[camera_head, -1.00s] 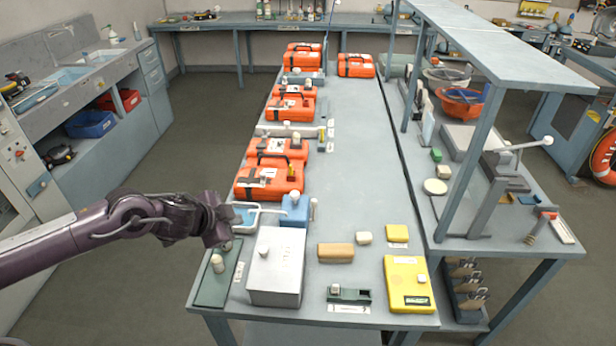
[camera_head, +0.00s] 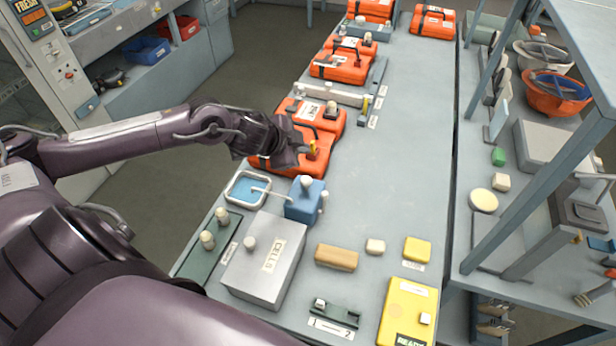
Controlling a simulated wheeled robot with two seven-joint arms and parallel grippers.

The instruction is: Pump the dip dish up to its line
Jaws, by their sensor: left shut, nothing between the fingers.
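The dip dish (camera_head: 235,203) is a small white-rimmed tray with a blue inside, on the near left of the bench. Its line and exact level are too small to make out. Right beside it stands a blue pump box (camera_head: 304,205) with a pale knob on top, a thin spout toward the dish and a pale lever or peg at its right side. My left gripper (camera_head: 299,153) is shut and empty, beyond the dish and pump, in front of or over the near orange case. It hides part of that case. My right gripper is not in view.
Orange cases (camera_head: 336,127) line the bench's left side. A grey box marked CELLS (camera_head: 285,276), a green strip with pale knobs (camera_head: 196,262), a tan block (camera_head: 337,257) and a yellow device (camera_head: 408,305) lie near the front. The bench's middle (camera_head: 400,160) is clear.

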